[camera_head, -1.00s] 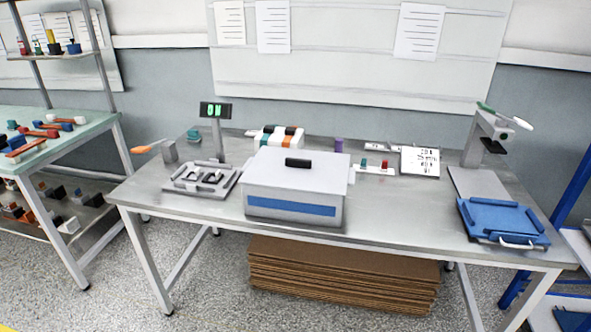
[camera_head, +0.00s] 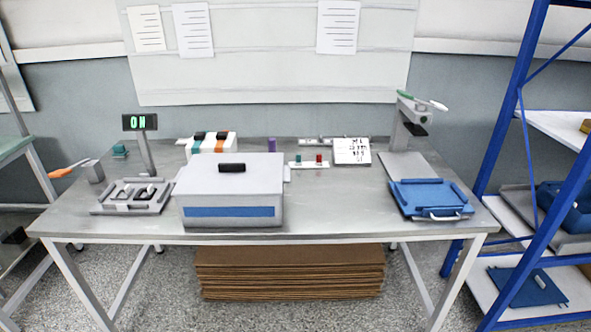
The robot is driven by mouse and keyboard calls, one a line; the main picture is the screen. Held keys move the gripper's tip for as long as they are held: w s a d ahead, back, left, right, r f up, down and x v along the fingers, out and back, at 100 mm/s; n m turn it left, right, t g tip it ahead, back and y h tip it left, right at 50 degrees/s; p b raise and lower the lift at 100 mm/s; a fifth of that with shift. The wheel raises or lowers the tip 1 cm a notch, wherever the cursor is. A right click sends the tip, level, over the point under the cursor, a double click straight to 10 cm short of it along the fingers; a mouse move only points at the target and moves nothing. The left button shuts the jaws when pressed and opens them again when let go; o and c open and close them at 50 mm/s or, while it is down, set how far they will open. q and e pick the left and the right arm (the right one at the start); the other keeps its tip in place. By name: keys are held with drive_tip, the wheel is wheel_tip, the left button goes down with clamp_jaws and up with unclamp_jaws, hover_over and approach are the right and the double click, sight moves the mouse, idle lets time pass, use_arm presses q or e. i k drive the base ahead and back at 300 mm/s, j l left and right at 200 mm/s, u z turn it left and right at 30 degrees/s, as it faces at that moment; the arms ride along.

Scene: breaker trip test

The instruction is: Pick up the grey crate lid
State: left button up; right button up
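The grey crate lid (camera_head: 200,178) lies flat on top of a grey crate (camera_head: 190,219) with a blue band on its front. The lid has a black handle (camera_head: 232,168) in the middle of its top. The crate stands on the metal workbench (camera_head: 330,215), left of its middle and near the front edge. Neither of my grippers shows in the head view.
A grey fixture (camera_head: 133,196) and a display post (camera_head: 146,155) stand left of the crate. A blue tray (camera_head: 432,197) lies at the right, before a press (camera_head: 405,125). Bench room right of the crate is clear. A blue shelf rack (camera_head: 542,165) stands at far right.

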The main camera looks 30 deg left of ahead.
sight(219, 175)
drive_tip(key=j+z, duration=0.25)
drive_tip(key=j, duration=0.2)
drive_tip(key=k+j+z, duration=0.1)
drive_tip(key=j+z, duration=0.2)
drive_tip(key=j, duration=0.15)
drive_tip(key=k+j+z, duration=0.25)
drive_tip(key=j, duration=0.2)
drive_tip(key=j+z, duration=0.25)
drive_tip(key=j, duration=0.15)
drive_tip(key=k+j+z, duration=0.3)
drive_tip(key=i+j, duration=0.05)
drive_tip(key=j, duration=0.05)
